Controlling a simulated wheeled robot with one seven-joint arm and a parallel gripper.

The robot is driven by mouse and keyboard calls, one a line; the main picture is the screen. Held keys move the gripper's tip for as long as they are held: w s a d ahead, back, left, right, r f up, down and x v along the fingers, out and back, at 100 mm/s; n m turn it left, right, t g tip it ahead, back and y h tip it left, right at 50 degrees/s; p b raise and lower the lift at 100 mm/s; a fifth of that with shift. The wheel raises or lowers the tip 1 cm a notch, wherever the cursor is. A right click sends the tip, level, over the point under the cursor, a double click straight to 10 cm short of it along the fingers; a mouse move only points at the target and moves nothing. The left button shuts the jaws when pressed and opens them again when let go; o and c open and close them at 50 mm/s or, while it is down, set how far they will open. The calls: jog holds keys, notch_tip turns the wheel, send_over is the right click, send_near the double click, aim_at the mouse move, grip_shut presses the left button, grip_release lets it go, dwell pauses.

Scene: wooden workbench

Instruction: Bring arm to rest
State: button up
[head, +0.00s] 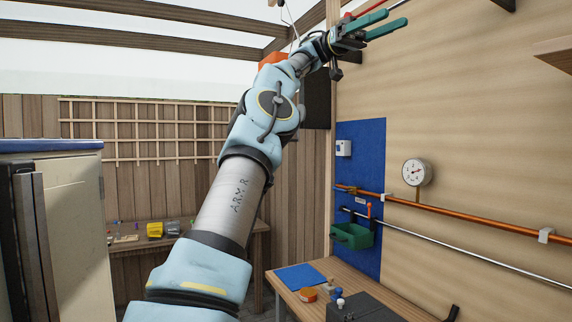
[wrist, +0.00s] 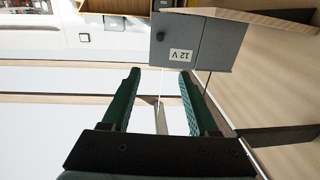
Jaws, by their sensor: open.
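My gripper (head: 386,24) is raised high at the top of the head view, at the end of my stretched-out arm. Its green fingers point up and to the right, near the wooden wall. In the wrist view my gripper (wrist: 158,82) shows its two green fingers spread apart with nothing between them. A grey box labelled "12 V" (wrist: 190,40) is seen beyond the fingertips, and I see no contact with it.
A workbench (head: 385,300) at lower right holds a blue mat (head: 299,277), an orange tape roll (head: 308,295) and a dark box (head: 362,308). A copper pipe (head: 470,220), a gauge (head: 417,172) and a green bin (head: 353,236) are on the right wall. A cabinet (head: 75,230) stands left.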

jog(key=d+f+n+t+h+b, duration=0.1)
jog(key=d+f+n+t, duration=0.4)
jog(key=d+f+n, duration=0.65)
jog(key=w+a+f+n+t+y+b, duration=0.1)
jog(key=w+f+n+t, duration=0.2)
jog(key=f, duration=0.9)
jog(key=w+a+f+n+t+y, duration=0.15)
jog(key=f+n+t, duration=0.25)
jog(key=f, duration=0.8)
jog(key=a+f+n+t+y+b, duration=0.25)
jog(key=a+f+n+y, duration=0.3)
jog(key=a+f, duration=1.1)
jog(key=s+a+f+n, duration=0.1)
jog(key=s+a+f, duration=0.2)
jog(key=a, duration=0.3)
jog(key=s+a+f+n+t+y, duration=0.1)
jog(key=s+a+f+n, duration=0.1)
jog(key=s+a+f, duration=0.2)
jog(key=s+a+f+n+t+y, duration=0.1)
jog(key=s+a+f, duration=0.3)
jog(key=a, duration=0.4)
jog(key=shift+a+f, duration=0.25)
jog(key=shift+a, duration=0.15)
